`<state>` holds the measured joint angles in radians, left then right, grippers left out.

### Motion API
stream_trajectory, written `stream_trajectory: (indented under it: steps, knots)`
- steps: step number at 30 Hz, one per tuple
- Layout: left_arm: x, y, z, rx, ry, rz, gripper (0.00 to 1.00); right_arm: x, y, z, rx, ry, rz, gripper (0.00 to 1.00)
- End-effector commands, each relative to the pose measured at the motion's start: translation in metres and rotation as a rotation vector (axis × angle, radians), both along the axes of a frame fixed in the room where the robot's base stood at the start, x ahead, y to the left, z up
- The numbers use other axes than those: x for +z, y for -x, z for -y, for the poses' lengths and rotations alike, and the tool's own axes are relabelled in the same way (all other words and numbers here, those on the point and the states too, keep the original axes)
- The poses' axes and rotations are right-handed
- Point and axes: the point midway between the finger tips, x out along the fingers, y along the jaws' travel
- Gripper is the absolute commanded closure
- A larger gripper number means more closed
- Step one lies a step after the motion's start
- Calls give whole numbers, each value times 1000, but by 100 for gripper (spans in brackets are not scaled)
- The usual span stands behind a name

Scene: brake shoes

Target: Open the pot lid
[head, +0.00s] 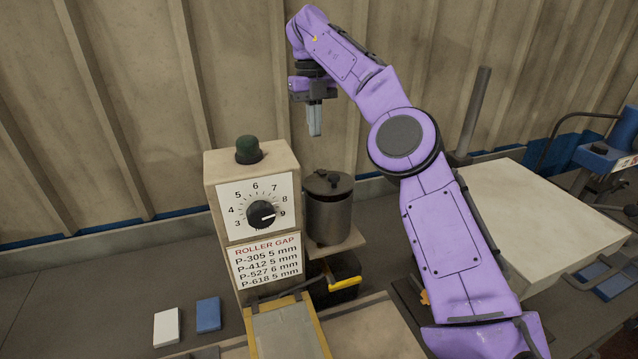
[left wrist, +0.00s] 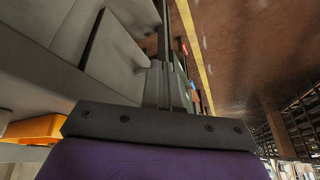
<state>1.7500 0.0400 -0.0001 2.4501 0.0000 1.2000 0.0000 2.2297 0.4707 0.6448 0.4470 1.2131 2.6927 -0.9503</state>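The pot (head: 329,218) is a dark grey metal cylinder on a small shelf beside the dial box. Its flat lid (head: 318,184) with a small dark knob (head: 333,178) sits on top. My right gripper (head: 314,131) points down above the pot, a little to the left of the lid's middle and clear of it. Its fingers look together, with nothing between them. My left gripper (left wrist: 168,75) shows only in the left wrist view, its fingers side by side and shut, with nothing seen in them.
The dial box (head: 254,225) with a green button stands left of the pot. A yellow-handled item (head: 343,285) lies below the shelf. White (head: 167,327) and blue (head: 208,315) blocks lie at the front left. A pale slab (head: 535,215) is at the right. A ribbed wall closes the back.

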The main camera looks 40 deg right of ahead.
Motion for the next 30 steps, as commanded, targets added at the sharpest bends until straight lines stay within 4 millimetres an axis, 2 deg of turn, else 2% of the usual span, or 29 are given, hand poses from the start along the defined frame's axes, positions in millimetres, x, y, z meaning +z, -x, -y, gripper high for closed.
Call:
stream_trajectory:
  steps: [4, 30]
  knots:
    - [-3, 0, 0, 0, 0, 0, 100, -2, 1, 0, 1, 0, 0, 100]
    - [-56, 0, 0, 0, 0, 0, 100, -16, 28, -12, 3, 0, 1, 100]
